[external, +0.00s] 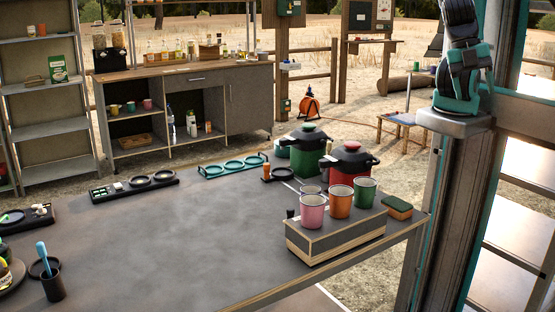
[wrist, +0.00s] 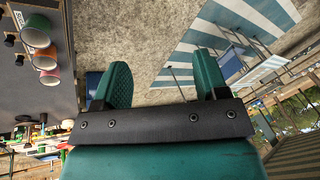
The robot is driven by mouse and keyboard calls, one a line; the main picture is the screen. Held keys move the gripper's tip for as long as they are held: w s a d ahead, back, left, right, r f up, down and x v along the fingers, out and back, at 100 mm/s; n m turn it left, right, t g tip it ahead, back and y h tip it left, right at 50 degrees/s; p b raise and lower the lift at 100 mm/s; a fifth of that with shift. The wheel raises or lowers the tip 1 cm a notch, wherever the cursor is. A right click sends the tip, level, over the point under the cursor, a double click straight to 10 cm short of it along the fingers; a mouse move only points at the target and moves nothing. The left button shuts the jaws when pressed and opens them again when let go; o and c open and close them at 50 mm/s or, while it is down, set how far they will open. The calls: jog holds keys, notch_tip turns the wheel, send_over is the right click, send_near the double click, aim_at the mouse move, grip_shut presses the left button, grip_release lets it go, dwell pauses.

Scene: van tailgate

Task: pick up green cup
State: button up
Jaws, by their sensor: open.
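The green cup (external: 365,191) stands upright on a low grey box (external: 338,232) near the table's right corner, beside an orange cup (external: 341,202) and a pink cup (external: 312,212). In the external view my arm is at the upper right; the fingertips cannot be made out there.
A green pot (external: 308,155) and a red pot (external: 350,165) with dark lids stand behind the cups. A sponge (external: 397,207) lies right of the green cup. The table's middle (external: 210,235) is clear. A pillar (external: 447,210) rises beside the right corner.

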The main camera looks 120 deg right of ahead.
jog(key=w+d+f+n+h+b, duration=0.25)
jog(key=w+d+f+b, duration=0.2)
jog(key=w, duration=0.45)
jog(key=n+h+b, duration=0.2)
jog(key=n+h, duration=0.1)
jog(key=n, duration=0.1)
send_over(365, 188)
jog(key=s, duration=0.1)
notch_tip(365, 188, down, 6)
jog(key=r, duration=0.1)
jog(key=shift+g, duration=0.3)
jog(key=f, duration=0.4)
jog(key=d+f, duration=0.1)
jog(key=f, duration=0.3)
jog(key=f+p, duration=0.1)
jog(key=f, duration=0.3)
jog(key=shift+s+d, duration=0.4)
jog(key=shift+s+d+f+p, duration=0.1)
jog(key=shift+f+p, duration=0.15)
jog(key=shift+f, duration=1.1)
jog(key=shift+s+f+p, duration=0.1)
jog(key=shift+f+p, duration=0.15)
jog(key=shift+f, duration=1.05)
jog(key=c, duration=0.6)
jog(key=shift+o, duration=0.2)
jog(key=shift+r, duration=0.1)
